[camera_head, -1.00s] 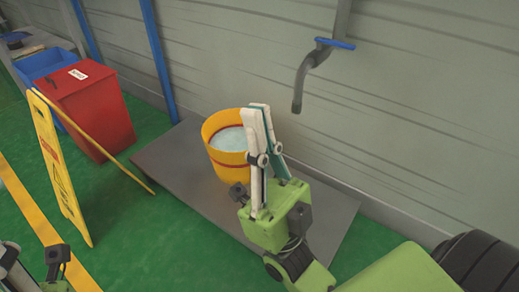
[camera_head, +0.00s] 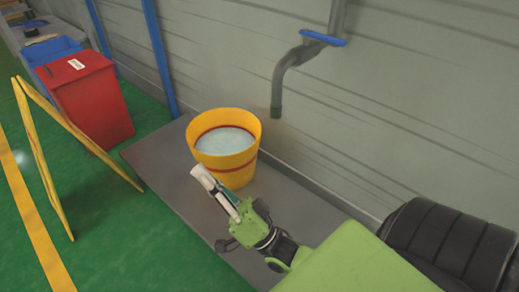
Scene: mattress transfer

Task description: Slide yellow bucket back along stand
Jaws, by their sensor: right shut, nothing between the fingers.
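The yellow bucket (camera_head: 232,170) with red bands stands upright on the low grey stand (camera_head: 180,190), near the wall. It holds a pale, bluish-white content that looks like water or foam. My right gripper (camera_head: 197,176) is shut and empty, in front of the bucket and a little to its left in the picture. Its fingers overlap the bucket's lower left side in the view; I cannot tell whether they touch it. My left gripper is out of view.
A grey pipe (camera_head: 280,85) with a blue handle (camera_head: 324,38) hangs from the wall behind the bucket. A red bin (camera_head: 95,105), a blue bin (camera_head: 50,52) and a yellow folding sign (camera_head: 45,165) stand at left. Green floor (camera_head: 130,235) lies open in front of the stand.

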